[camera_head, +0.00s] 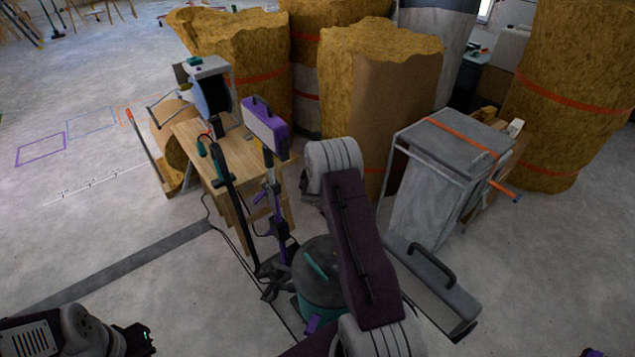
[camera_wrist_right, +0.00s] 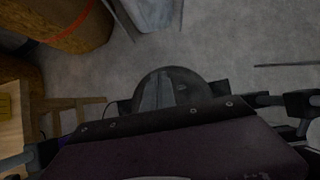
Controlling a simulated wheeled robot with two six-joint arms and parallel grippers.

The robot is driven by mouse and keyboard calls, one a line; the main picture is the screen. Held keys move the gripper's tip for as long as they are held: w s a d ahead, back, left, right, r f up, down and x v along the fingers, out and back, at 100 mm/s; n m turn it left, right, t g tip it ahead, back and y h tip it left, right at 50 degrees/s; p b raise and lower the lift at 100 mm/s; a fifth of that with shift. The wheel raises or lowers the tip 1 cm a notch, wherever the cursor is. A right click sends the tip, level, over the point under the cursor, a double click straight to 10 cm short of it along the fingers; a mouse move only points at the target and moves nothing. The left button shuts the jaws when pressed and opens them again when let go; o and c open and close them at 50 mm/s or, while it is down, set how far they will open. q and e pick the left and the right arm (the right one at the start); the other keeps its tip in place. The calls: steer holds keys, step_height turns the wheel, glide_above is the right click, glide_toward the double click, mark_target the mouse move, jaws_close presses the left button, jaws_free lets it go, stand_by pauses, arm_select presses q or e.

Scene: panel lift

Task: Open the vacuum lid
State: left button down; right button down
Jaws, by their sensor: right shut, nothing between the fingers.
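The vacuum (camera_head: 309,309) is a teal drum with a dark rounded lid (camera_head: 308,250) in the head view, low in the middle. A teal handle lies on the lid, and a purple piece sits at its near side. The lid looks seated on the drum, but my right arm hides its right side. In the right wrist view, my right gripper (camera_wrist_right: 160,92) shows as two grey fingers shut together, empty, in front of a dark round shape. I cannot tell whether they touch it. My left gripper (camera_head: 138,339) is at the bottom left, far from the vacuum; its jaws are unclear.
A purple-headed stand (camera_head: 266,127) and a black pole (camera_head: 232,190) stand close left of the vacuum. A wooden bench (camera_head: 208,157) is behind them. A grey case (camera_head: 432,290) and a bag frame (camera_head: 440,180) are right. Open floor lies left, with a cable.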

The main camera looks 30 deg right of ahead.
steer(key=shift+w, duration=0.1)
steer(key=w+a+r+t+p, duration=0.1)
steer(key=a+r+p, duration=0.15)
steer(key=r, duration=0.35)
steer(key=w+a+r+t+p, duration=0.1)
steer(key=a+r, duration=0.2)
steer(key=r, duration=0.2)
steer(key=w+a+r+p, duration=0.1)
steer(key=w+a+r, duration=0.15)
steer(key=r, duration=0.35)
steer(key=s+a+r+m+y+p, duration=0.25)
steer(key=s+a+r+m, duration=0.35)
steer(key=s+a, duration=0.4)
steer(key=s+a+f+m+g+y, duration=0.1)
steer(key=s+a+f+m+y, duration=0.2)
steer(key=s+a+m, duration=0.5)
steer(key=s+m+y, duration=0.1)
steer(key=s+m, duration=0.2)
steer(key=m, duration=0.2)
steer(key=shift+a+f, duration=0.2)
steer(key=shift+a, duration=0.05)
steer(key=c, duration=1.4)
jaws_free()
steer(key=shift+s+a+y, duration=0.1)
steer(key=shift+y, duration=0.15)
steer(key=shift+s, duration=0.1)
